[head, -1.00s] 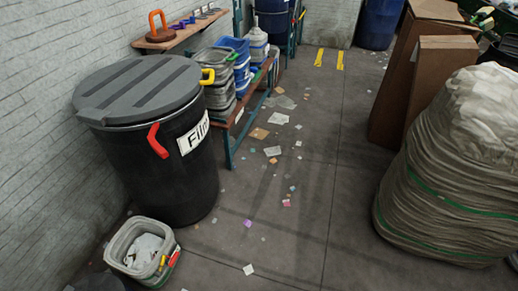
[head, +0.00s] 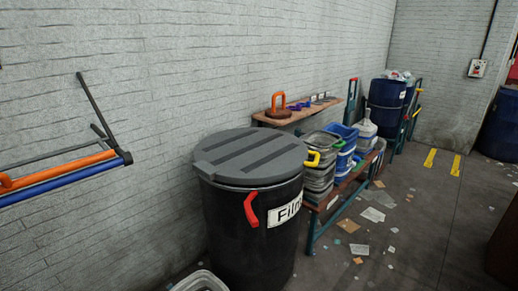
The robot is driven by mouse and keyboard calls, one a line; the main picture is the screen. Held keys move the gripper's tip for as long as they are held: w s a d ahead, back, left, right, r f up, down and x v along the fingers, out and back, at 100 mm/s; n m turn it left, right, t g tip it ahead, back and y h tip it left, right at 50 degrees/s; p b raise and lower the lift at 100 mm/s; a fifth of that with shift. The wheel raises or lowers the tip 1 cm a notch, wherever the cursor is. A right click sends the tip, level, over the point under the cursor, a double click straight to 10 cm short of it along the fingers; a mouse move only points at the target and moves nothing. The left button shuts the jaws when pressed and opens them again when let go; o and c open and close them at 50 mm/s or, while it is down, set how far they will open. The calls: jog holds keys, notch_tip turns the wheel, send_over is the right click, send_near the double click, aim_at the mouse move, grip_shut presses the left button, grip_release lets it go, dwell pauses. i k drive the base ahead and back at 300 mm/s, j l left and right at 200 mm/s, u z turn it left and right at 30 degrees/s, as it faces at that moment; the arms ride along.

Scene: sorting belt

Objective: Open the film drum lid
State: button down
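The film drum (head: 250,225) is a black drum with a white label reading "Film", standing on the floor by the brick wall in the head view. Its grey ribbed lid (head: 252,157) lies flat on top and covers the opening. My gripper is not in view.
A wooden shelf (head: 297,116) with an orange-handled tool stands behind the drum. A bench (head: 346,184) with stacked tubs (head: 320,165) is to its right. A wall rack (head: 62,178) is at left. A pale tub (head: 200,282) sits before the drum. Scraps litter the right floor.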

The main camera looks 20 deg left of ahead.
aim_at(250, 156)
jog(key=i+l, duration=0.1)
jog(key=i, duration=0.45)
jog(key=i+l, duration=0.15)
jog(key=i, duration=0.4)
jog(key=i+l, duration=0.1)
jog(key=i, duration=0.45)
jog(key=i+l+u, duration=0.1)
jog(key=i, duration=0.45)
jog(key=i+l, duration=0.15)
jog(key=i, duration=0.4)
